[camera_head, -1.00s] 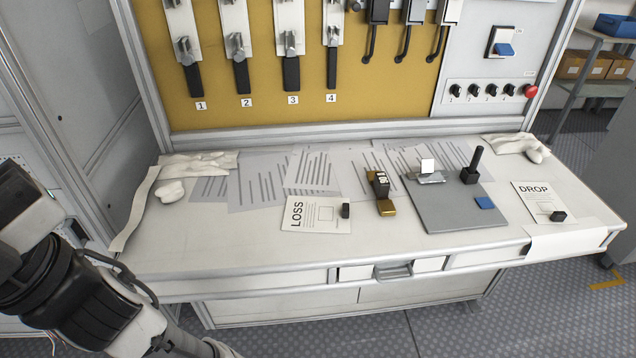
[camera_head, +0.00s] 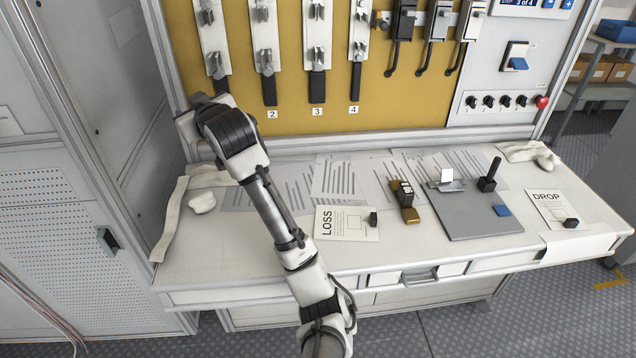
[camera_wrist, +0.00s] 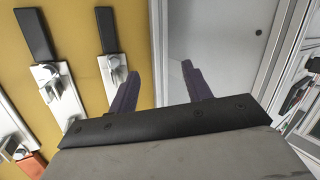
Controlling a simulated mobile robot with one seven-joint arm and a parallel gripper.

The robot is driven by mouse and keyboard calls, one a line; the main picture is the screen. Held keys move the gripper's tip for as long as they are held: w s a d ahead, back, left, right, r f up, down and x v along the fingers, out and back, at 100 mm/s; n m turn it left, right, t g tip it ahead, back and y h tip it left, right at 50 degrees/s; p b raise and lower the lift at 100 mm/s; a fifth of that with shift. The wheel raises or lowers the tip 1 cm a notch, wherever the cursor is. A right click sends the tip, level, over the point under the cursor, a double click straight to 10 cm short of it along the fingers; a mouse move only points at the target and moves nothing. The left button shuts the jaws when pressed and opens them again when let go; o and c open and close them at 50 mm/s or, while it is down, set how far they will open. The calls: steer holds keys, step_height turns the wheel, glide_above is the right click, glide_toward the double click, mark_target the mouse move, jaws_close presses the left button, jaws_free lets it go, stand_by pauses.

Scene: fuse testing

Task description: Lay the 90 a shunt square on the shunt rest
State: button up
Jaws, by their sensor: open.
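My gripper is open in the wrist view (camera_wrist: 159,72), its two dark fingers apart with nothing between them. In the head view my arm reaches up over the bench's left part toward the yellow panel, and its wrist hides the fingers. A small black block (camera_head: 402,188) with a light label stands against a brass-coloured piece (camera_head: 410,215) at the bench's middle. I cannot read a rating there, or tell for sure which part is the shunt and which the rest. My gripper is well to the left of them and higher.
A grey board (camera_head: 470,222) bears a metal stand with a white card (camera_head: 447,175), a black post (camera_head: 490,178) and a blue pad (camera_head: 502,210). LOSS (camera_head: 340,222) and DROP (camera_head: 553,205) cards lie on the bench. Fuse holders line the yellow panel (camera_head: 340,112).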

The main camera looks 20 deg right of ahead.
steer(key=s+d+f+m+g+h, duration=0.1)
steer(key=d+f+m+g+h, duration=0.1)
steer(key=d, duration=0.8)
steer(key=s+d+f+m+g+h, duration=0.1)
steer(key=d+f+g+h, duration=0.15)
steer(key=d, duration=0.65)
steer(key=m+g+p, duration=0.2)
steer(key=m+g, duration=0.3)
steer(key=g, duration=0.1)
glide_toward(407, 187)
steer(key=shift+h, duration=0.25)
steer(key=x, duration=0.3)
steer(key=a+b+x, duration=0.1)
steer(key=x, duration=0.1)
steer(key=shift+w+f, duration=0.1)
steer(key=shift+f, duration=0.1)
steer(key=shift+d+p+x, duration=0.2)
steer(key=shift+p+x, duration=0.65)
steer(key=shift+x, duration=2.45)
jaws_close()
